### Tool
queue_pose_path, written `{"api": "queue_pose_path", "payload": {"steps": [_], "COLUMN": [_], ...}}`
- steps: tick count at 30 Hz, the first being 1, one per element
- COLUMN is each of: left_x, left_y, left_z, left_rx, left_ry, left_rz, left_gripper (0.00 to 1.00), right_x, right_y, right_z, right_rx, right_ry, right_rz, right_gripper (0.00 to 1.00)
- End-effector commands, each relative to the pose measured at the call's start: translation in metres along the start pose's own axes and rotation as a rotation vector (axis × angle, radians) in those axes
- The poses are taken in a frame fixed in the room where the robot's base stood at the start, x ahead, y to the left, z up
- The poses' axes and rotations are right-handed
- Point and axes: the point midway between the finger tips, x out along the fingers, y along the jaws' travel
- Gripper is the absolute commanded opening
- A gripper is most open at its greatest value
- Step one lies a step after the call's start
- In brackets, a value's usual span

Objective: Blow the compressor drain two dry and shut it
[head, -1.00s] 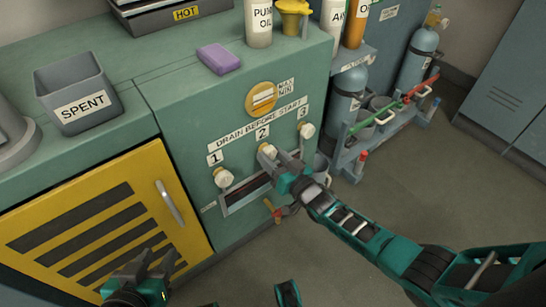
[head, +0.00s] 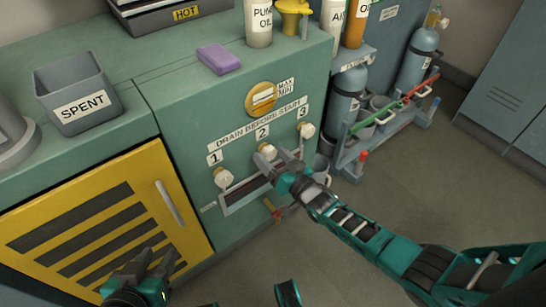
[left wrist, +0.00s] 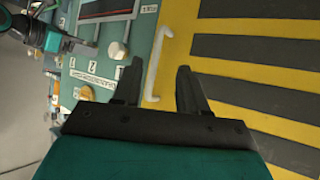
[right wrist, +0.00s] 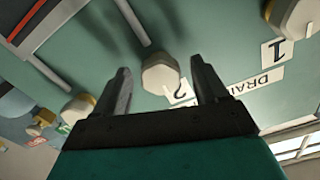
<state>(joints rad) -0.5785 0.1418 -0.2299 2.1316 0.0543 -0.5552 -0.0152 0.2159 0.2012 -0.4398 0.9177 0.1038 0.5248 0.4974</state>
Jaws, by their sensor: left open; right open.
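The green compressor panel has three pale knobs under a "DRAIN BEFORE START" label: drain one (head: 223,178), drain two (head: 267,151) and drain three (head: 306,130). My right gripper (head: 279,163) is open just in front of drain two. In the right wrist view the knob of drain two (right wrist: 161,75) shows between the open fingertips, with no clear contact. Whether drain two is open or shut cannot be told. My left gripper (head: 152,262) is open and empty, low in front of the yellow striped door (head: 130,170); it also shows in the left wrist view (left wrist: 159,68).
A pale-framed dark slot (head: 232,201) runs below the knobs. A purple sponge (head: 218,58) and grey "SPENT" bin (head: 78,95) stand on top. Gas cylinders (head: 346,100) stand at the right. The floor at right is clear.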

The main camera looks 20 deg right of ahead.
Motion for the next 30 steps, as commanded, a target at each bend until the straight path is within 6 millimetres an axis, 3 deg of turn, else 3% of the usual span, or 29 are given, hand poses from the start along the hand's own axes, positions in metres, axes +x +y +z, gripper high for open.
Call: {"api": "queue_pose_path", "payload": {"steps": [8,21,30], "left_x": [-0.004,-0.014,-0.017], "left_y": [-0.001,-0.008,-0.009], "left_z": [-0.006,-0.015,-0.011], "left_rx": [0.000,0.008,0.011], "left_ry": [0.004,0.006,-0.001], "left_rz": [-0.002,-0.025,-0.026], "left_gripper": [0.43,0.43,0.43], "right_x": [-0.013,-0.104,-0.129], "right_y": [0.000,-0.001,0.000], "right_z": [-0.002,-0.002,0.000], "right_rx": [-0.001,-0.001,-0.001], "right_ry": [-0.001,-0.003,0.000], "right_rz": [0.000,0.001,0.000], "right_gripper": [0.73,0.73,0.73]}}
